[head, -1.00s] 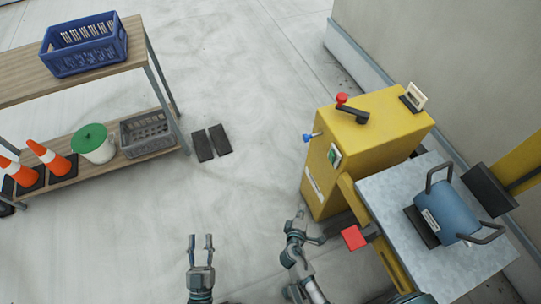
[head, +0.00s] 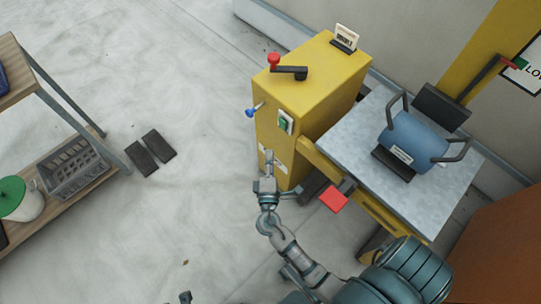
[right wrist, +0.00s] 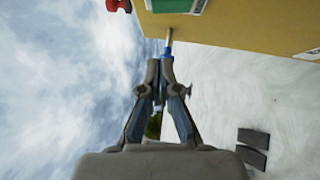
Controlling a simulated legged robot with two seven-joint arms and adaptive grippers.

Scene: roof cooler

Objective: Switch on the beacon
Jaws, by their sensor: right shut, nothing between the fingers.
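The yellow cabinet (head: 315,80) bears a small blue-tipped lever (head: 251,112) and a green-and-white switch (head: 285,122) on its front. A red-knobbed black crank (head: 285,70) is on its top. My right gripper (head: 268,155) is shut and empty, in front of the cabinet and below the lever. In the right wrist view the fingertips (right wrist: 160,62) point at the lever's blue tip (right wrist: 168,54), which lies just beyond them; I cannot tell whether they touch. Only a bit of my left gripper (head: 185,297) shows at the bottom edge. I cannot make out a beacon.
A grey table (head: 450,185) right of the cabinet holds a blue two-handled container (head: 413,145). A red pad (head: 333,199) juts out below. A yellow post (head: 485,55) stands behind. A shelf (head: 60,110) is at left; two dark pads (head: 150,147) lie on open floor.

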